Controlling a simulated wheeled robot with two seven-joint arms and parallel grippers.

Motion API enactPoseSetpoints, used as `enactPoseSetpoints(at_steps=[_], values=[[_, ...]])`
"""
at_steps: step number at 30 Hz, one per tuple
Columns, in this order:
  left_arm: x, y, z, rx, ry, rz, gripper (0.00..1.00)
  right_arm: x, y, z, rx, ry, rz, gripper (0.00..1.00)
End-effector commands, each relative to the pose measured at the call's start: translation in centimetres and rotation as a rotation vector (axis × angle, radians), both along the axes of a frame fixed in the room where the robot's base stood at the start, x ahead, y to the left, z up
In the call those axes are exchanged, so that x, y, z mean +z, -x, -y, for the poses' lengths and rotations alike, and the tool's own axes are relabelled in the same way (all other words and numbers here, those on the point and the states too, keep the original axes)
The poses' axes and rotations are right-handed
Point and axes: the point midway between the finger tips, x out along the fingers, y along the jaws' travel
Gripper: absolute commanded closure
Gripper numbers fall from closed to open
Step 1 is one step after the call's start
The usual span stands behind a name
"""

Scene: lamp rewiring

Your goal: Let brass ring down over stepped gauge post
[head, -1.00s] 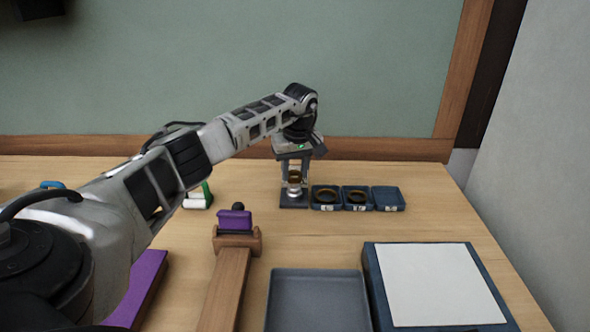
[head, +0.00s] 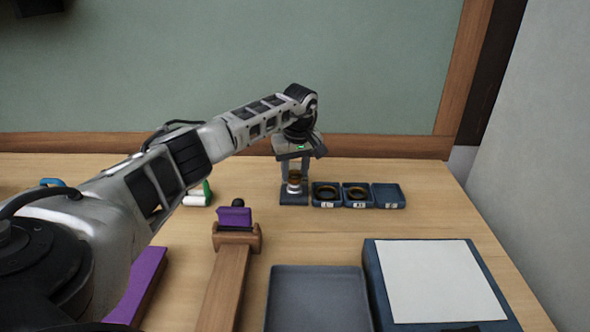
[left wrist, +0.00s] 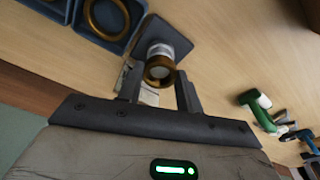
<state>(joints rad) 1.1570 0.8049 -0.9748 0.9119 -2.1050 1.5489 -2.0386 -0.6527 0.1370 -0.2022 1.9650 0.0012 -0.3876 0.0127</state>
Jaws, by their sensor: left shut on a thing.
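My left gripper (head: 296,176) is at the back of the table, pointing down over the stepped gauge post (head: 294,189). The post is silvery and stands on a dark square base plate (head: 287,201). In the left wrist view the fingers are shut on the brass ring (left wrist: 160,70), one on each side of it. The ring is at the upper part of the post (left wrist: 168,46); I cannot tell how far it is around it. My right gripper is not in view.
Three small blue trays stand in a row just right of the post; the left tray (head: 315,204) and middle tray (head: 346,204) hold rings, the right tray (head: 388,190) looks empty. A grey tray (head: 315,272), a white-topped block (head: 440,280) and a wooden stand (head: 228,280) are nearer.

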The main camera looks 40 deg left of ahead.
Motion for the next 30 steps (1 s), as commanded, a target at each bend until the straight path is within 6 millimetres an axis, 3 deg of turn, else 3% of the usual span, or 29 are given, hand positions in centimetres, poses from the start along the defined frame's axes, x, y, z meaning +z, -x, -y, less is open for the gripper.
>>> enactPoseSetpoints(at_steps=[28,29,30], values=[[-0.57,-0.02,0.0,0.0,0.0,0.0,0.86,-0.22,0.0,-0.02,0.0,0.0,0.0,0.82],[-0.57,-0.02,0.0,0.0,0.0,0.0,0.56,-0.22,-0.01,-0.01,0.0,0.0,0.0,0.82],[-0.57,-0.02,0.0,0.0,0.0,0.0,0.45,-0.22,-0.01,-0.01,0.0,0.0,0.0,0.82]])
